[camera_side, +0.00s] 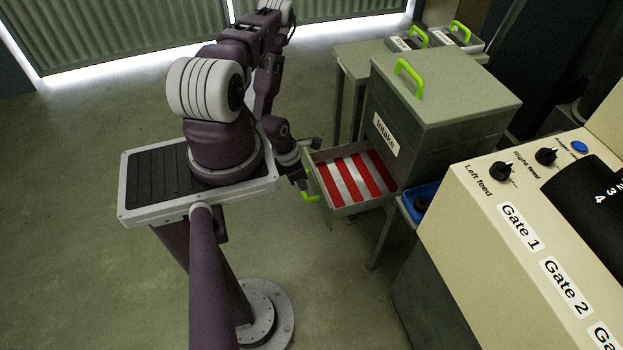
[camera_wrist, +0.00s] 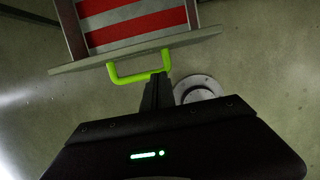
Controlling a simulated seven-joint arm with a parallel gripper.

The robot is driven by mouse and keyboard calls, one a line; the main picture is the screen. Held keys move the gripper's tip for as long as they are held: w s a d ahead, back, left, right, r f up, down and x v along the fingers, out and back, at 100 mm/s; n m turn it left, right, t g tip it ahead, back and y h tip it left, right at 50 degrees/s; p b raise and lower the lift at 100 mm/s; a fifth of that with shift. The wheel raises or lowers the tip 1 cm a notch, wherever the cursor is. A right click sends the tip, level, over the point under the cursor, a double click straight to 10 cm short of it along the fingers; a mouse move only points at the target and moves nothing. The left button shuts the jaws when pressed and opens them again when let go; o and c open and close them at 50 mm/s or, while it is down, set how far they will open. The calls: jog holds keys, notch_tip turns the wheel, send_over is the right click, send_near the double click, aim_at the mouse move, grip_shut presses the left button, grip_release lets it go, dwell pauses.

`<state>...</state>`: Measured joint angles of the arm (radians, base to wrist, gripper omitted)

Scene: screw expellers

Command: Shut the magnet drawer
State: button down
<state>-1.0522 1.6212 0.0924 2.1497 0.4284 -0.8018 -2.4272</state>
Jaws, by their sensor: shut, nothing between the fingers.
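The magnet drawer (camera_side: 335,201) is pulled out of the grey cabinet marked Intake (camera_side: 424,124), with red and silver stripes inside. Its green handle (camera_side: 310,196) is on the front panel, facing my arm. In the wrist view the drawer front (camera_wrist: 195,37) runs across the top, and the green handle (camera_wrist: 125,77) juts from it. My gripper (camera_wrist: 158,78) is shut and empty, with its fingertips at the right part of the handle; I cannot tell whether they touch it. In the side view the fingers are mostly hidden beside the drawer front.
A blue bin (camera_side: 421,201) is right of the drawer below the cabinet. A cream panel (camera_side: 520,230) with knobs and gate labels fills the right. A side table (camera_side: 362,62) holds small boxes with green handles behind. The floor (camera_side: 90,255) at left is clear.

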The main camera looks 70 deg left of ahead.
jog(key=shift+w+r, duration=0.1)
jog(key=shift+w, duration=1.45)
jog(key=shift+w, duration=0.1)
jog(key=w, duration=1.7)
jog(key=shift+w, duration=0.2)
